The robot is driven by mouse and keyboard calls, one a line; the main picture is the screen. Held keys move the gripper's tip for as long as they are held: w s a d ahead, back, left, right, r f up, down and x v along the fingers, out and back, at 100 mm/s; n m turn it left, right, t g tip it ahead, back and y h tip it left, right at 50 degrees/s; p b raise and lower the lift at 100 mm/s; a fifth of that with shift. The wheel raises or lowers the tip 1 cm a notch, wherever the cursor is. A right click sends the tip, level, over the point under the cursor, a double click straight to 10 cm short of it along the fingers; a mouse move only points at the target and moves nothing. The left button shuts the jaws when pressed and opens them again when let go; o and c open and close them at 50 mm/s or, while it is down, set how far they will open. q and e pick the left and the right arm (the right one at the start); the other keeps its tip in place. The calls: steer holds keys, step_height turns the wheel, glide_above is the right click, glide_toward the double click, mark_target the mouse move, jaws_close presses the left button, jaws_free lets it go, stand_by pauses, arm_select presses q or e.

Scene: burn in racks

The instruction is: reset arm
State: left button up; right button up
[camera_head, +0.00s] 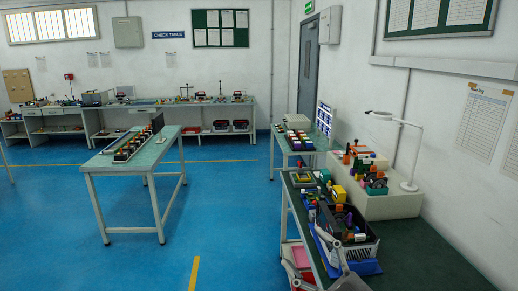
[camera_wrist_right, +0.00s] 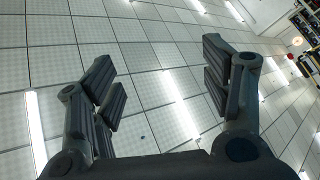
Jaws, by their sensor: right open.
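My right gripper (camera_head: 304,247) shows at the bottom of the head view, in front of the near end of the right-hand bench. In the right wrist view my right gripper (camera_wrist_right: 160,72) has its two dark fingers spread wide apart with nothing between them. Behind the fingers is the tiled ceiling (camera_wrist_right: 150,62) with light strips, so the wrist camera faces upward. My left gripper is not in either view.
The green-topped bench (camera_head: 425,262) at right carries a dark bin (camera_head: 352,252) of parts, a white box (camera_head: 388,205) and a lamp (camera_head: 410,150). A table (camera_head: 112,178) with a rack stands at left. Blue floor (camera_head: 235,215) between them is clear.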

steer(key=d+f+m+t+h, duration=0.3)
steer(key=d+f+m+h, duration=0.3)
steer(key=d+m+h, duration=0.55)
steer(key=s+d+f+m+g+h, duration=0.3)
steer(key=s+f+m+g+h, duration=0.15)
steer(key=f, duration=0.55)
steer(key=s+a+f+n+g+y, duration=0.1)
steer(key=s+f+g, duration=0.3)
steer(key=s, duration=0.4)
steer(key=s+a+f+g, duration=0.2)
steer(key=s+f+g, duration=0.25)
steer(key=s, duration=0.25)
steer(key=s+a+f+n+g+y, duration=0.1)
steer(key=s+f+g, duration=0.2)
steer(key=s+f, duration=0.35)
step_height(320, 180, down, 30)
steer(key=s+g+b, duration=0.2)
steer(key=s+b, duration=0.1)
steer(key=b, duration=0.2)
steer(key=s+d+f+b, duration=0.1)
steer(key=s+f+b, duration=0.1)
steer(key=s+f, duration=0.6)
steer(key=s+d+f+g+b, duration=0.1)
steer(key=s+d+f+b, duration=0.1)
steer(key=s+f, duration=0.6)
step_height(320, 180, down, 5)
steer(key=shift+s+r+n+b, duration=0.2)
steer(key=shift+s+n+b, duration=0.1)
steer(key=shift+b, duration=0.2)
